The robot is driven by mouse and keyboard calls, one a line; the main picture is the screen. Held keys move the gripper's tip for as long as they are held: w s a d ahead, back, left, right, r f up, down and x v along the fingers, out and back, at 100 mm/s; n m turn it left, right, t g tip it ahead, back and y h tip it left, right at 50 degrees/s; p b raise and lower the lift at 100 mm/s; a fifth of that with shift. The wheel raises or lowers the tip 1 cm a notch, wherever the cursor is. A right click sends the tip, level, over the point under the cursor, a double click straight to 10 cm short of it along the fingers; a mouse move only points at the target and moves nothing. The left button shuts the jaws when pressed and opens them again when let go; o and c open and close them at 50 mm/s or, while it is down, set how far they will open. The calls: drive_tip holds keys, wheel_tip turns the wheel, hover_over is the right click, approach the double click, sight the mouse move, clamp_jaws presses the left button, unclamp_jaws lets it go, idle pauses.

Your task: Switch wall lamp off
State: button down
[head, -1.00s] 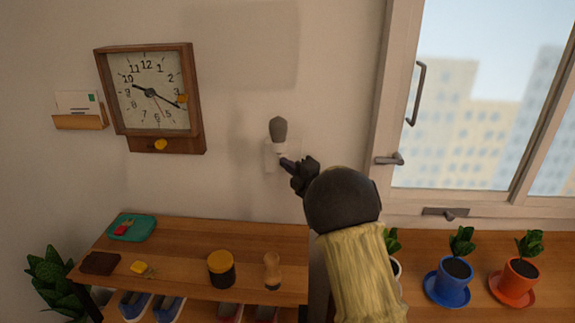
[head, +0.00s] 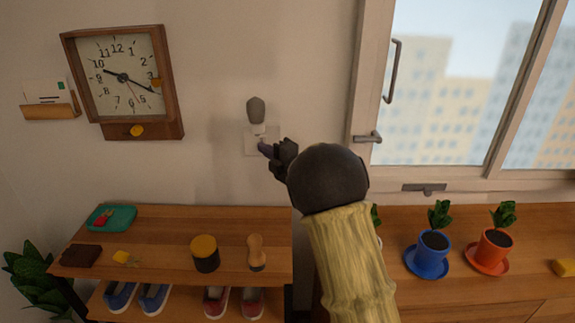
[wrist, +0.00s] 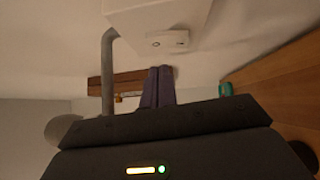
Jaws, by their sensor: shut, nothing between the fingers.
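The wall lamp (head: 256,110) has a dark grey rounded head over a white mount on the wall, left of the window. No glow shows on it. In the wrist view, the lamp's white box (wrist: 150,18) is at the top, with a small plate bearing two dots (wrist: 167,40) and a bent grey rod (wrist: 107,75) to its left. My gripper (head: 265,150) is shut and empty, its tips at the lower part of the mount. In the wrist view, its purple fingers (wrist: 158,72) point at the box's lower edge. Contact cannot be told.
A wall clock (head: 122,77) hangs left of the lamp. Below, a wooden shelf (head: 160,230) holds a black jar with yellow lid (head: 205,254) and a wooden shaker (head: 256,252).

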drive_tip(key=r+b+v, duration=0.2)
drive_tip(key=v, duration=0.9)
drive_tip(key=s+d+f+m+g+h, duration=0.1)
drive_tip(key=s+d+f+m+h, duration=0.4)
drive_tip(key=m, duration=0.4)
drive_tip(key=s+d+f+m+g+h, duration=0.1)
drive_tip(key=s+d+f+m+h, duration=0.2)
drive_tip(key=d+f+m+h, duration=0.5)
drive_tip(key=s+a+f+m+g, duration=0.1)
drive_tip(key=s+f+m+g, duration=0.3)
drive_tip(key=s, duration=0.6)
drive_tip(key=s+f+m+g, duration=0.2)
drive_tip(key=s+m+g, duration=0.35)
drive_tip(key=s, duration=0.45)
wheel_tip(320, 180, up, 16)
drive_tip(key=p, duration=1.6)
drive_tip(key=shift+s+a+m, duration=0.3)
drive_tip(key=shift+a+m, duration=0.05)
